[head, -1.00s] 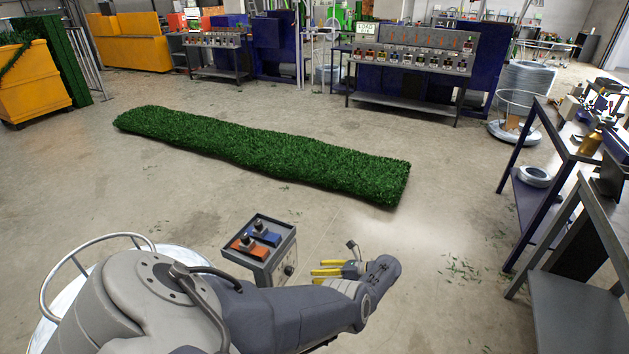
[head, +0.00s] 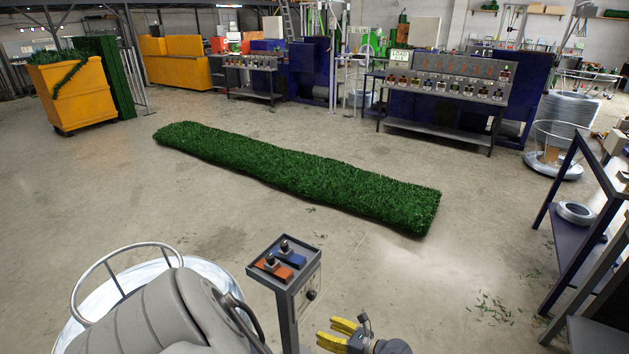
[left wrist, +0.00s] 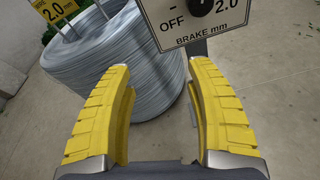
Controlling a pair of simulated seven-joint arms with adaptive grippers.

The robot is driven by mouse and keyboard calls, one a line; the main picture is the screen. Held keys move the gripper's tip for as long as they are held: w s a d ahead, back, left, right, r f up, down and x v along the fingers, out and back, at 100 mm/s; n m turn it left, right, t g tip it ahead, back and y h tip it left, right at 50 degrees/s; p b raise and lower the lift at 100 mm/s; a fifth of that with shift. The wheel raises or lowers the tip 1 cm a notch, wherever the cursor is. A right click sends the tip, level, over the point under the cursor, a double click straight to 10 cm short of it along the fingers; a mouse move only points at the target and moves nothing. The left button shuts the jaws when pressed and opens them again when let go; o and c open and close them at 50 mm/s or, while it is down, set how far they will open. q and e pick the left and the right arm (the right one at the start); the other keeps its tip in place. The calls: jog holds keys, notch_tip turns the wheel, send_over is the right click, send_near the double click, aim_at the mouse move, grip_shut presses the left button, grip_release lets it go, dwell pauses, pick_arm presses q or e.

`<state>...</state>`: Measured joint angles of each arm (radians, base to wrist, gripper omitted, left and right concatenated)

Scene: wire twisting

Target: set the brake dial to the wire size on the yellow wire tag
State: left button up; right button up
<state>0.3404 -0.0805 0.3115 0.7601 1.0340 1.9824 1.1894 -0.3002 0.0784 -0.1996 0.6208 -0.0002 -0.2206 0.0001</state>
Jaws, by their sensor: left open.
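The brake dial (left wrist: 200,7) is a black knob on a white plate at the top of the left wrist view. The plate reads OFF at left, 2.0 at right and BRAKE mm below. The picture edge cuts the knob, so I cannot tell its setting. The yellow wire tag (left wrist: 56,10) at top left reads 2.0 mm. In the head view the dial (head: 310,295) is on the side of a grey pedestal box (head: 284,262). My left gripper (head: 336,334), with yellow fingers, is open and empty, below and right of the dial. My right gripper is out of view.
A grey wire coil (left wrist: 120,60) stands behind the left finger. The pedestal box has an orange and a blue plate with levers on top. A long green mat (head: 300,180) lies beyond on the floor. A dark bench (head: 585,245) stands at right.

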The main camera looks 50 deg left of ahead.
pick_arm(q)
notch_tip(320, 180, up, 2)
jog(key=d+n+t, duration=0.2)
jog(key=d+n, duration=0.1)
jog(key=n+t, duration=0.2)
jog(key=n, duration=0.4)
send_near(314, 297)
jog(key=x, duration=1)
jog(key=shift+w+a, duration=0.1)
jog(key=shift+a, duration=0.2)
jog(key=shift+o, duration=0.2)
jog(key=shift+m, duration=0.3)
grip_shut()
